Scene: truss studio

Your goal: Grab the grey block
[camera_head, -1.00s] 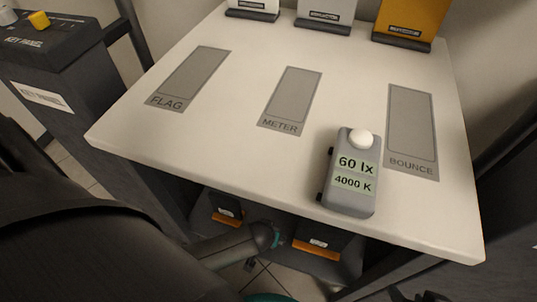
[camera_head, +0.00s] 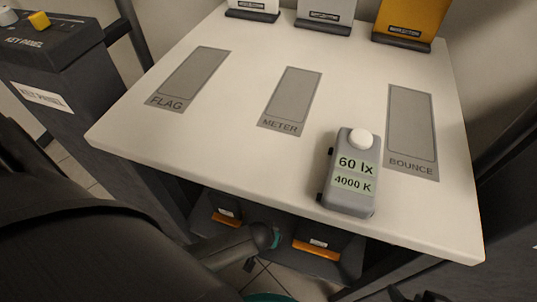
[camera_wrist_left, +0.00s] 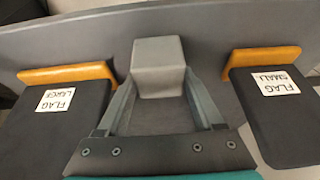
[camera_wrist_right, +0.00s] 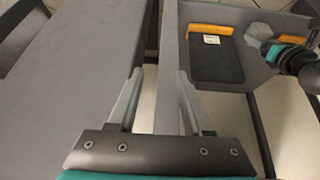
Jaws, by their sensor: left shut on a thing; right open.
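The grey block (camera_wrist_left: 158,55) stands between the fingers of my left gripper (camera_wrist_left: 161,84) in the left wrist view, and the fingers are shut on it. It is in a shallow grey tray (camera_wrist_left: 215,25), between two black flags. The right wrist view also shows the block (camera_wrist_right: 258,32) at the tip of my left gripper (camera_wrist_right: 268,46). In the head view my left arm reaches below the table edge, and the block is hidden there. My right gripper (camera_wrist_right: 160,74) is open and empty beside the tray; part of it shows at the bottom of the head view (camera_head: 418,296).
A white table (camera_head: 240,150) carries a grey light meter (camera_head: 347,200) near its front edge, grey marked strips and several upright holders at the back. Below lie the large flag (camera_wrist_left: 45,125) and the small flag (camera_wrist_left: 275,115), both orange-edged. A key panel (camera_head: 45,45) stands left.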

